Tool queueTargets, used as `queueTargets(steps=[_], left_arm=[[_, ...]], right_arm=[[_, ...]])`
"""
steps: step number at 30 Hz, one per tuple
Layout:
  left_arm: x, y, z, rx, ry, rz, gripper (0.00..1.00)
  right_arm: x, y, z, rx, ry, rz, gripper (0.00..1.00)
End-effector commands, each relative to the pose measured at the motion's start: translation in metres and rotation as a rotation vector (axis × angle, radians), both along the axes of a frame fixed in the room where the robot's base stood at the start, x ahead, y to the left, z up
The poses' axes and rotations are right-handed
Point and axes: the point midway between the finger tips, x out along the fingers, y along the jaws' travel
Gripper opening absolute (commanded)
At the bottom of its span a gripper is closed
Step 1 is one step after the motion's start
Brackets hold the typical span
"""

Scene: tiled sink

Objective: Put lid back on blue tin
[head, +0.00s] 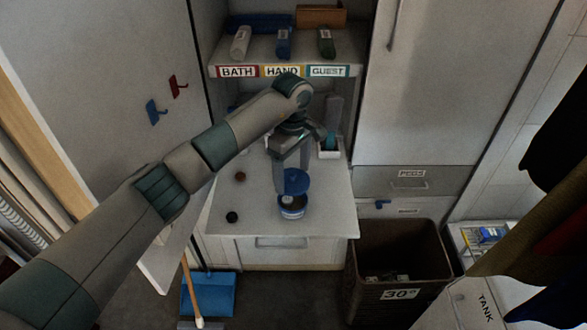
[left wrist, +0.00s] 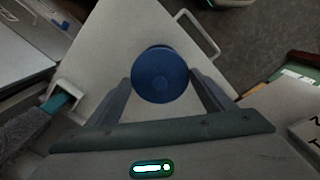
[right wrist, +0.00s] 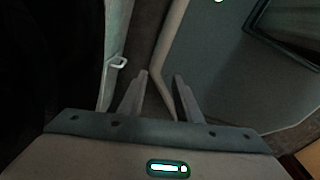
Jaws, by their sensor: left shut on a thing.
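The blue tin (head: 292,207) stands upright on the white pull-out surface, its top partly in view. The round blue lid (head: 296,180) is held just above and slightly behind the tin's mouth; it looks tilted, and I cannot tell whether it touches the rim. My left gripper (head: 292,174) is shut on the lid. In the left wrist view the lid (left wrist: 160,74) sits between the left fingertips and hides the tin. My right gripper (right wrist: 160,76) shows only in its wrist view, with a gap between its fingers and nothing in it.
On the white surface (head: 330,222) lie a dark round knob (head: 232,217) and a brown one (head: 240,177). A white holder (head: 328,150) stands at the back. A brown bin (head: 400,265) is at the right, a blue dustpan (head: 208,294) below. The surface's front right is clear.

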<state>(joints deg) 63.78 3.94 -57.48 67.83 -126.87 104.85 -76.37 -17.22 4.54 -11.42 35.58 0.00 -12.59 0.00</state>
Motion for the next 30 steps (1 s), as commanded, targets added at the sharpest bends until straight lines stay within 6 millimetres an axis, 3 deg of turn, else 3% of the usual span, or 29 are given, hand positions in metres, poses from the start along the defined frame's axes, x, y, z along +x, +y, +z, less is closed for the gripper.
queueTargets(steps=[5,14,29,30], left_arm=[[0.0,0.0,0.0,0.0,0.0,0.0,0.54],[0.0,0.0,-0.006,0.0,0.0,0.0,0.54],[-0.001,-0.001,-0.043,-0.001,0.002,-0.001,0.54],[0.0,0.0,-0.048,0.0,0.0,-0.002,0.54]], right_arm=[[-0.008,0.0,0.0,-0.001,0.009,0.0,0.31],[-0.002,0.0,-0.002,-0.001,0.003,0.001,0.31],[0.001,0.0,-0.009,0.0,0.0,0.001,0.31],[0.001,0.0,-0.016,0.0,0.0,0.001,0.31]])
